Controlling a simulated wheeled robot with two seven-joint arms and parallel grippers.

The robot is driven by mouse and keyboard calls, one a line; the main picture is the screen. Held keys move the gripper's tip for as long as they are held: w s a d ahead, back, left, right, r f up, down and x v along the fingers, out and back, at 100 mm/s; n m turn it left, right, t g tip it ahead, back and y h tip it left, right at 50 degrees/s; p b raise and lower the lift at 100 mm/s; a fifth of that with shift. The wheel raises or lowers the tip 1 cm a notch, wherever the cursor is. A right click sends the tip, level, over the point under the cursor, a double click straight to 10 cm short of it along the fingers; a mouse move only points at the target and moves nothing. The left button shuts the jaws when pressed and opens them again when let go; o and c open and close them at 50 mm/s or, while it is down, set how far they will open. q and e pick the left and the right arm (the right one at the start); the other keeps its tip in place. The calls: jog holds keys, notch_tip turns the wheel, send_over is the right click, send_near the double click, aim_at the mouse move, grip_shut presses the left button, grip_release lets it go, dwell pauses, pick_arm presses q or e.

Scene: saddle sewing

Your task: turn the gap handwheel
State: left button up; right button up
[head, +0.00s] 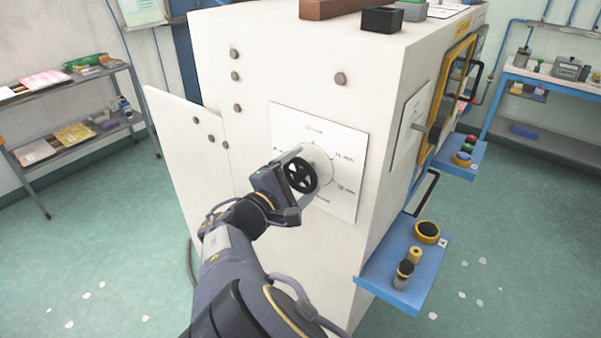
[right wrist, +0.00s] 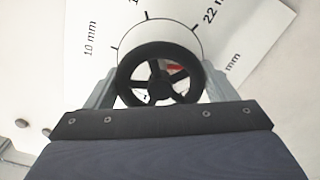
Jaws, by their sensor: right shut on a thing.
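The gap handwheel (head: 301,174) is a small black spoked wheel on the side of the white machine cabinet. It sits in front of a white dial plate (head: 343,197) with a printed circular scale. My right gripper (head: 297,178) is at the wheel, with its grey fingers on either side of the rim, shut on it. In the right wrist view the handwheel (right wrist: 160,73) sits between the two fingers (right wrist: 160,88), and a bit of red shows behind its spokes. Millimetre marks on the dial plate (right wrist: 225,30) are readable around it. My left gripper is not in view.
The white cabinet (head: 300,70) has several bolt heads and an open side panel (head: 180,140). A blue shelf (head: 395,270) with small round parts juts out at the lower right. Shelving (head: 70,120) stands at the left, and a blue bench (head: 560,80) at the right.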

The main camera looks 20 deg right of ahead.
jog(key=o, duration=1)
jog(key=shift+a, duration=0.1)
jog(key=b+v, duration=0.1)
jog(key=v, duration=0.6)
jog(key=shift+s+a, duration=0.25)
jog(key=shift+s, duration=0.05)
jog(key=shift+f, duration=0.1)
